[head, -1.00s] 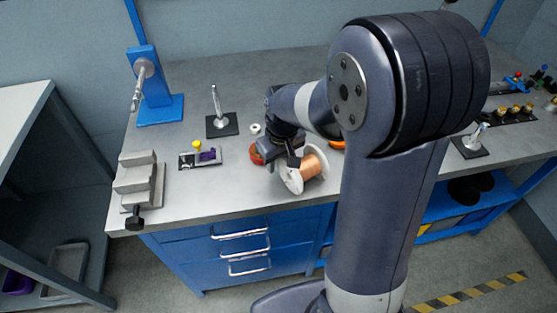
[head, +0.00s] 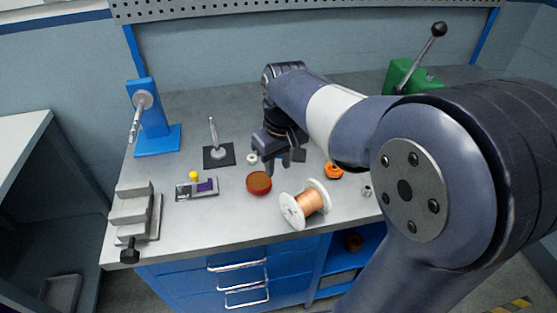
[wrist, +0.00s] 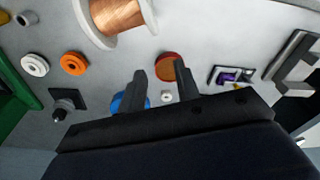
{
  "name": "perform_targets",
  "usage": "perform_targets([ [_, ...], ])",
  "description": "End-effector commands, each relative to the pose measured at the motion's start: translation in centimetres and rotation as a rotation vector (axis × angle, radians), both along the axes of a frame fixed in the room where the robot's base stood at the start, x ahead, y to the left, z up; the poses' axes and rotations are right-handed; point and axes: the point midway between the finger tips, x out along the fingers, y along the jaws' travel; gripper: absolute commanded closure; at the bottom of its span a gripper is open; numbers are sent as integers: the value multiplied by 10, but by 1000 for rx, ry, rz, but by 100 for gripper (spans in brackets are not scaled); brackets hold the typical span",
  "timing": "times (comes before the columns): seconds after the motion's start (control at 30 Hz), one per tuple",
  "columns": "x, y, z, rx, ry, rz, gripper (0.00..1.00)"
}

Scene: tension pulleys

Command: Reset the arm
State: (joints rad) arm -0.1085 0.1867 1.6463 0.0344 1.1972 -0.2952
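My gripper (head: 278,164) hangs over the middle of the grey bench, behind the copper spool. In the wrist view my gripper (wrist: 161,84) has its two dark fingers spread, with nothing held between them. The copper wire spool with white flanges (head: 305,203) lies on its side near the bench's front edge, apart from the gripper. It also shows at the top of the wrist view (wrist: 118,15). My forearm and elbow cover the right part of the head view.
A rod stand (head: 218,154), blue stand (head: 155,120), grey vise (head: 135,213) and green lever press (head: 412,77) stand around. The front-left bench has bare room.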

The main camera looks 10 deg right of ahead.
Motion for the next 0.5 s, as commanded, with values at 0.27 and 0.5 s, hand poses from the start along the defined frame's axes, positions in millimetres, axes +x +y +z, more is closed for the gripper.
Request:
perform_targets([
  [0.27, 0, 0, 4, 0, 0, 0, 69],
  [0.5, 0, 0, -3, 0, 2, 0, 69],
])
